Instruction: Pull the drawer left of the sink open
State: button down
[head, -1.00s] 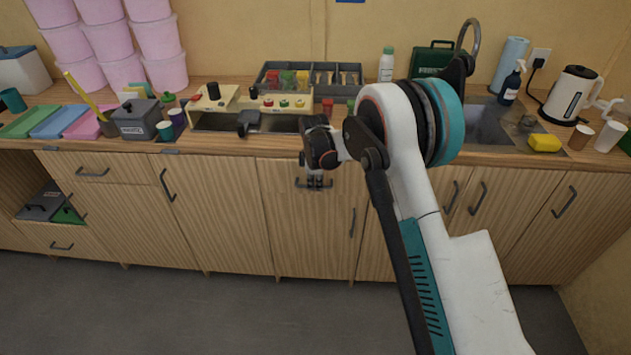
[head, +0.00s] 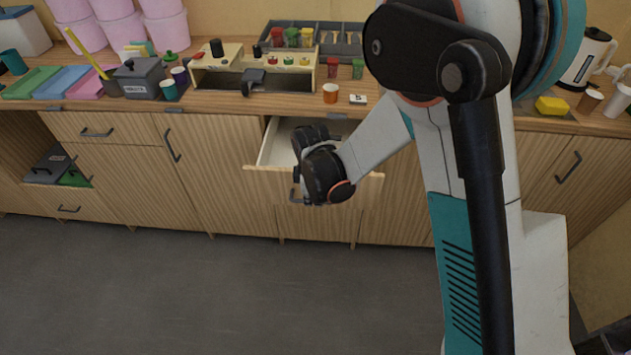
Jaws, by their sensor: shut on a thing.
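The wooden drawer (head: 262,181) in the middle of the counter front stands pulled out. Its pale inner side and floor (head: 277,143) show behind the front panel. The dark bar handle (head: 295,193) is on the front panel, mostly behind my gripper. My gripper (head: 306,197) is at the front panel, shut on the drawer handle; its fingertips are largely hidden by my wrist. The sink is hidden behind my arm, which fills the right half of the view.
Another drawer (head: 125,132) at left is shut. The grey floor (head: 180,290) in front is clear.

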jog(key=shift+s, duration=2.05)
jog(key=c, duration=2)
grip_release()
jog(key=shift+o, duration=0.2)
notch_tip(320, 180, up, 12)
jog(key=s, duration=0.2)
jog(key=shift+s, duration=0.2)
jog(key=shift+a+f, duration=0.1)
